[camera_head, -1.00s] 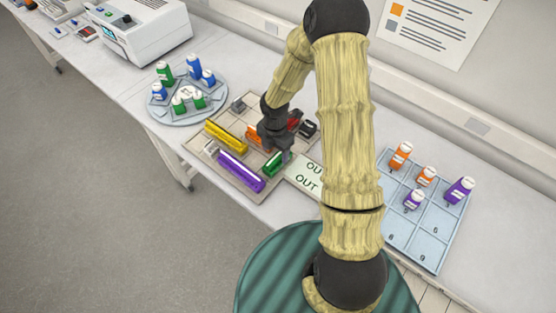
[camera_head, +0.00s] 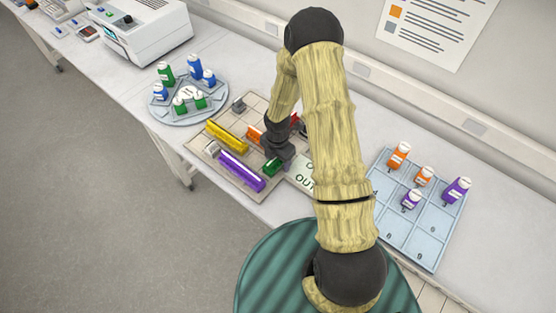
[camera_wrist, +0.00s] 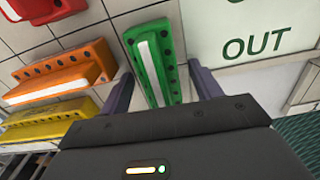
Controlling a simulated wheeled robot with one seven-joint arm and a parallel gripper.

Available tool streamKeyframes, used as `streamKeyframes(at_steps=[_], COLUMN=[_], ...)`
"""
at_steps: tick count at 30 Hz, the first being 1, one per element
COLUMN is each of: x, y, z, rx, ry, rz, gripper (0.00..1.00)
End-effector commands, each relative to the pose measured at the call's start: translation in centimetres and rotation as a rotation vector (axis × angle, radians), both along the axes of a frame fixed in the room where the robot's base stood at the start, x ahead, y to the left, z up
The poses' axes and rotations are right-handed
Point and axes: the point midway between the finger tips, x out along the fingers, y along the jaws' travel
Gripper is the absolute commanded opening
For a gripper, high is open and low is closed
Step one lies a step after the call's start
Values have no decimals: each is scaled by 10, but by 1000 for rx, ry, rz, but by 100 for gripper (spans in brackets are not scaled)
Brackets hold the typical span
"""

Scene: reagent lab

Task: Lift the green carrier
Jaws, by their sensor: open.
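The green carrier (camera_wrist: 155,62) is a narrow block with a white strip and dark holes along its edges. In the wrist view it lies on the tiled board between the two fingers of my gripper (camera_wrist: 162,88). The fingers are open, one on each side, and I cannot tell whether they touch it. In the head view the green carrier (camera_head: 272,168) shows only in part, beside my gripper (camera_head: 283,160), which hides the rest.
On the board, a purple carrier (camera_head: 241,172), a yellow carrier (camera_head: 227,136) and an orange carrier (camera_wrist: 62,79) lie near. A red carrier (camera_wrist: 40,8) is farther off. An OUT label (camera_wrist: 252,30) lies right of the green carrier. A round bottle rack (camera_head: 188,120) stands beyond.

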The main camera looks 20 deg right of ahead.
Motion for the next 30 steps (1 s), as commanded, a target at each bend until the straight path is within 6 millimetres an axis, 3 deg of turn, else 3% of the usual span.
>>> streamKeyframes(at_steps=[1,9,20,26,30], x=[0,0,1,1,1], y=[0,0,0,-1,-1], z=[0,0,5,29,55], rx=[0,0,1,1,0], ry=[0,0,-1,-4,-6], rz=[0,0,-1,-2,-3], gripper=[64,13,13,13,13])
